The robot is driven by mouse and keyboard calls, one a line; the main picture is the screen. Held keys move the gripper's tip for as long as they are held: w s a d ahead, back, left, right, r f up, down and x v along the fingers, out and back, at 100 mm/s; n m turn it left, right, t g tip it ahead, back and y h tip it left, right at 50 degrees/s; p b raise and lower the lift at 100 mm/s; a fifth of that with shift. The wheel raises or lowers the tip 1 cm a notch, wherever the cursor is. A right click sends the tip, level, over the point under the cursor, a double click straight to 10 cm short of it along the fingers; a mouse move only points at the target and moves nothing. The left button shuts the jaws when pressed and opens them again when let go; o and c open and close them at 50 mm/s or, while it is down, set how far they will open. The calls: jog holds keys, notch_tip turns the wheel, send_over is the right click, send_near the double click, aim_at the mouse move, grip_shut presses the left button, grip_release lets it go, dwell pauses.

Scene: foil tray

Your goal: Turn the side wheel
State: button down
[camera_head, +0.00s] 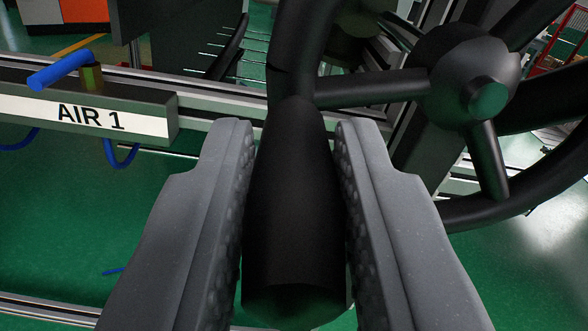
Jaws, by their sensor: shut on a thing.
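The side wheel (376,89) is a black handwheel with spokes and a rounded hub (465,75) at the upper right of the view. A black tapered handle (295,200) stands out from its rim towards me. My gripper (295,140) has its two grey, textured fingers on either side of this handle. The fingers are shut on the handle, which fills the space between them. The handle's near end shows between the fingers at the bottom. Part of the wheel's rim is cut off by the top edge of the view.
At the left, a metal block labelled "AIR 1" (88,115) carries a blue lever (60,70) on a brass fitting. Blue hoses (122,152) hang below it. Metal profile rails (225,97) run behind the wheel.

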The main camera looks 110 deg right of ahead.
jog(key=shift+w+a, duration=0.25)
jog(key=shift+a, duration=0.15)
jog(key=c, duration=1.3)
grip_release()
jog(key=shift+a, duration=0.1)
jog(key=shift+o, duration=0.2)
jog(key=shift+s+d, duration=0.1)
jog(key=shift+d, duration=0.15)
jog(key=shift+w+a+f+p, duration=0.1)
jog(key=shift+w+a, duration=0.05)
jog(key=shift+a, duration=1.1)
jog(key=shift+w+a+p, duration=0.15)
jog(key=shift+w+a, duration=0.05)
jog(key=shift+a, duration=1.05)
jog(key=shift+w+a+f+p, duration=0.1)
jog(key=shift+w+a, duration=0.05)
jog(key=shift+a, duration=1.1)
jog(key=shift+r, duration=0.1)
